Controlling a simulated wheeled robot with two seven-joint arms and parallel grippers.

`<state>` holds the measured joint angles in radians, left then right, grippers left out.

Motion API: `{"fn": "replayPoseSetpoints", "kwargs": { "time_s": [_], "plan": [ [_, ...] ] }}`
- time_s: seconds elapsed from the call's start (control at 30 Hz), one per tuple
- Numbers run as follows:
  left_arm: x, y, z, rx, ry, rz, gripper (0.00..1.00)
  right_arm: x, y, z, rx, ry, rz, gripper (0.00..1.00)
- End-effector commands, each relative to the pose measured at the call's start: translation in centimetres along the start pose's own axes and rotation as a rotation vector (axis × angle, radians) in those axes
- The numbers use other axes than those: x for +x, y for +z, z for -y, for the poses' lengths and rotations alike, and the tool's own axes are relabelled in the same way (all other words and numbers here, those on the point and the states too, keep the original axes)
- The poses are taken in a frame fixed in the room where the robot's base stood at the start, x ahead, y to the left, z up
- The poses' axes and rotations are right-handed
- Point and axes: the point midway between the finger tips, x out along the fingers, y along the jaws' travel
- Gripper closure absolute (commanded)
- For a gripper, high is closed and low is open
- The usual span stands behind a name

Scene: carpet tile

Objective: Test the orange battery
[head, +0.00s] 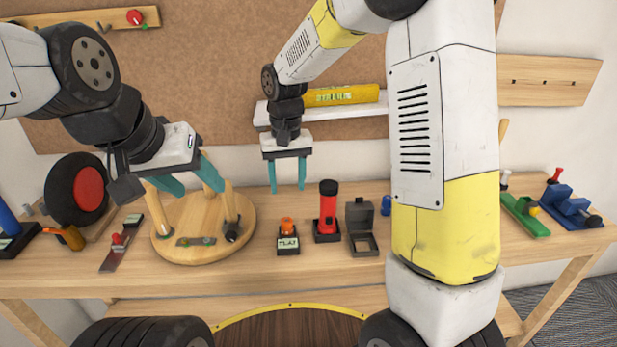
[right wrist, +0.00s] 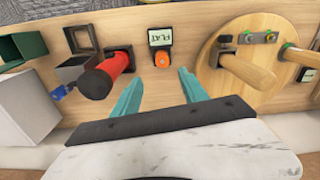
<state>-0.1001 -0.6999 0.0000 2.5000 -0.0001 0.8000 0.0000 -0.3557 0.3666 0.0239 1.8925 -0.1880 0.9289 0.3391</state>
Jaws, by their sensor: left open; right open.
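The orange battery (head: 287,226) stands upright on a small black tester (head: 288,248) at the middle of the bench. The tester's display reads FLAT. In the right wrist view the orange battery (right wrist: 162,59) lies just beyond my fingertips, and the tester display (right wrist: 160,37) reads FLAT there too. My right gripper (head: 287,188) is open and empty above and behind the battery, apart from it; it also shows in the right wrist view (right wrist: 160,77). My left gripper (head: 194,188) is open, over the round wooden stand at the left, with nothing seen held.
A red flashlight (head: 328,212) and an open grey box (head: 361,230) stand right of the tester. The round wooden stand (head: 180,252) with upright pegs is close on its left. A red-hubbed wheel (head: 85,188) is further left. My right arm hides part of the bench's right side.

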Motion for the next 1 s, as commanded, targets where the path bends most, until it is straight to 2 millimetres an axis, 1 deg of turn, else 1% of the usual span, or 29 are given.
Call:
{"fn": "replayPoseSetpoints", "kwargs": {
  "time_s": [0.03,0.13,0.2,0.27,0.3,0.37,0.43,0.5,0.6,0.7,0.83,1.0],
  "plan": [
    [0.0,0.0,0.0,0.000,0.000,0.000,0.45,-1.5,0.6,-0.9,0.009,-0.010,-0.024,0.49],
    [0.0,0.0,0.0,0.000,0.000,0.000,0.45,-4.6,2.6,-2.8,0.024,-0.038,-0.085,0.49],
    [0.0,0.0,0.0,0.000,0.000,0.000,0.45,-6.9,4.5,-4.3,0.035,-0.058,-0.136,0.49],
    [0.0,0.0,0.0,0.000,0.000,0.000,0.45,-8.6,6.3,-5.5,0.044,-0.073,-0.180,0.49],
    [0.0,0.0,0.0,0.000,0.000,0.000,0.45,-9.6,7.6,-6.1,0.049,-0.083,-0.211,0.49],
    [0.0,0.0,0.0,0.000,0.000,0.000,0.45,-10.9,9.5,-7.1,0.057,-0.095,-0.258,0.49],
    [0.0,0.0,0.0,0.000,0.000,0.000,0.45,-12.1,11.8,-8.1,0.066,-0.107,-0.312,0.49],
    [0.0,0.0,0.0,0.000,0.000,0.000,0.45,-13.0,14.1,-8.9,0.074,-0.116,-0.367,0.49],
    [0.0,0.0,0.0,0.000,0.000,0.000,0.45,-13.7,16.9,-9.6,0.084,-0.124,-0.435,0.49],
    [0.0,0.0,0.0,0.000,0.000,0.000,0.45,-14.0,19.0,-10.0,0.091,-0.127,-0.490,0.49],
    [0.0,0.0,0.0,0.000,0.000,0.000,0.45,-14.0,20.5,-10.2,0.093,-0.128,-0.531,0.49],
    [0.0,0.0,0.0,0.000,0.000,0.000,0.45,-13.9,20.9,-10.2,0.093,-0.128,-0.543,0.49]
  ]
}}
